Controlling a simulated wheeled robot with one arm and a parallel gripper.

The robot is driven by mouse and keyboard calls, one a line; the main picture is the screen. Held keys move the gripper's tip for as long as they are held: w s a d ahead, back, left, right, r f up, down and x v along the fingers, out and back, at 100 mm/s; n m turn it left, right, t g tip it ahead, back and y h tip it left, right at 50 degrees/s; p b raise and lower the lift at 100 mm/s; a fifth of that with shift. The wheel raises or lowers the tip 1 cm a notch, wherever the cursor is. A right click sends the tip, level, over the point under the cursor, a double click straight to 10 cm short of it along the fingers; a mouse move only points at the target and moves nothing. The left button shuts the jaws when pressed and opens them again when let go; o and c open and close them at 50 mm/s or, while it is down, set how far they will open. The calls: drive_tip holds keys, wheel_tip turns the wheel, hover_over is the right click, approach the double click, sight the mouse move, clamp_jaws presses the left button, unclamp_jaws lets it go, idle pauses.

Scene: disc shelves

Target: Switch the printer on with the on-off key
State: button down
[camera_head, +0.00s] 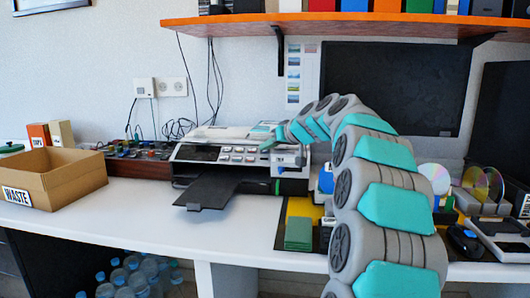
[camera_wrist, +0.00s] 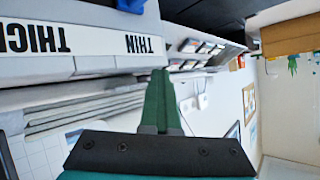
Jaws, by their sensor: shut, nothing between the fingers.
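The printer (camera_head: 195,153) stands on the white desk, a light grey machine with a dark tray sticking out in front. Rows of small keys (camera_head: 238,151) sit on its front panel. No key can be told apart as the on-off key. My gripper (camera_head: 268,144) is at the right part of the printer, close to the panel; contact cannot be told. In the wrist view, my gripper (camera_wrist: 160,75) shows its green fingers shut together and empty. Beyond them is a pale surface with upside-down THICK and THIN labels (camera_wrist: 75,41), and a row of small keys (camera_wrist: 200,47).
A cardboard WASTE box (camera_head: 75,182) stands on the desk at left. An orange shelf (camera_head: 350,24) with binders hangs above. Discs (camera_head: 485,184) and a black mouse (camera_head: 464,240) are at right. Green and yellow pieces (camera_head: 299,232) lie before the printer's right side. The desk front is clear.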

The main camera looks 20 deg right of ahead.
drive_tip(key=shift+w+d+f, duration=0.1)
drive_tip(key=shift+f, duration=0.55)
drive_tip(key=shift+r, duration=0.15)
drive_tip(key=shift+s+r, duration=0.4)
drive_tip(key=shift+r, duration=0.35)
drive_tip(key=shift+r, duration=0.1)
drive_tip(key=r, duration=0.1)
drive_tip(key=s+a+r+p, duration=0.1)
drive_tip(key=r, duration=0.1)
drive_tip(key=s+r, duration=0.1)
drive_tip(key=shift+a+r, duration=0.25)
drive_tip(key=shift+a, duration=0.1)
idle(0.5)
